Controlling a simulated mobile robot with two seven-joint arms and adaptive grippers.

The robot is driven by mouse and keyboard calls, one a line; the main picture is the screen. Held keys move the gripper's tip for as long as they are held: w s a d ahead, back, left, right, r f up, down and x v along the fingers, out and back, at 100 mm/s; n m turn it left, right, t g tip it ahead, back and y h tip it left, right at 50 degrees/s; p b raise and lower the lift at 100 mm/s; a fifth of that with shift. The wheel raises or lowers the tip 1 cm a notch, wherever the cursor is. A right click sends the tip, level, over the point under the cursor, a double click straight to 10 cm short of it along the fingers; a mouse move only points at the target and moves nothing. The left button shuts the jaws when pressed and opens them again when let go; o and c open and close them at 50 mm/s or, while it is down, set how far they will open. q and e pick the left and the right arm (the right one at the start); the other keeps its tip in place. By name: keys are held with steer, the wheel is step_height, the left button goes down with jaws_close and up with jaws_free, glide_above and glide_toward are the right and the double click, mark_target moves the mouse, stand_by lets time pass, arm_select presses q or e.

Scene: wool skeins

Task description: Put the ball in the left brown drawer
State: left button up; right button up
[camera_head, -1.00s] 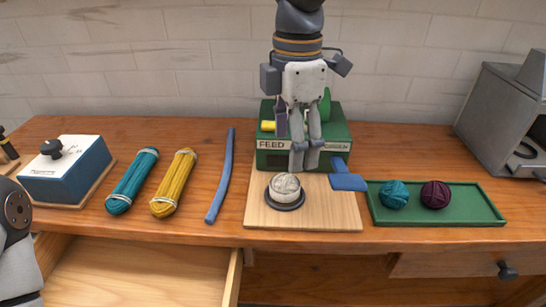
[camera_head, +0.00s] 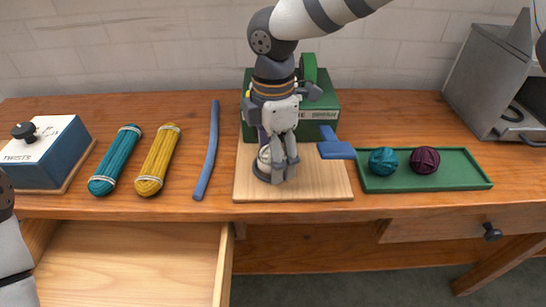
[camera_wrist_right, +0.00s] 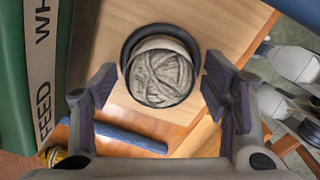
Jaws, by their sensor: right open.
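The ball, a pale grey wool ball (camera_wrist_right: 161,76), sits in a dark round cup (camera_wrist_right: 130,49) on a light wooden board (camera_head: 320,185). In the head view the ball (camera_head: 264,157) is partly hidden by my right gripper (camera_head: 277,178). The right gripper points down at the ball. In the wrist view its open fingers (camera_wrist_right: 164,92) stand either side of the ball with gaps between, so it is not gripped. The left brown drawer (camera_head: 130,260) is pulled open at the lower left, and its visible floor is bare. Part of my left arm shows at the left edge; its gripper is out of sight.
A green FEED machine (camera_head: 318,105) with a blue paddle (camera_head: 335,148) stands behind the board. A green tray (camera_head: 425,184) holds teal and maroon balls. Teal (camera_head: 117,160) and yellow (camera_head: 158,160) skeins and a blue rod (camera_head: 208,150) lie left. The right drawer (camera_head: 440,228) is shut.

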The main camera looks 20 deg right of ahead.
steer(key=c, duration=1.2)
steer(key=shift+c, duration=0.2)
steer(key=shift+r, duration=0.1)
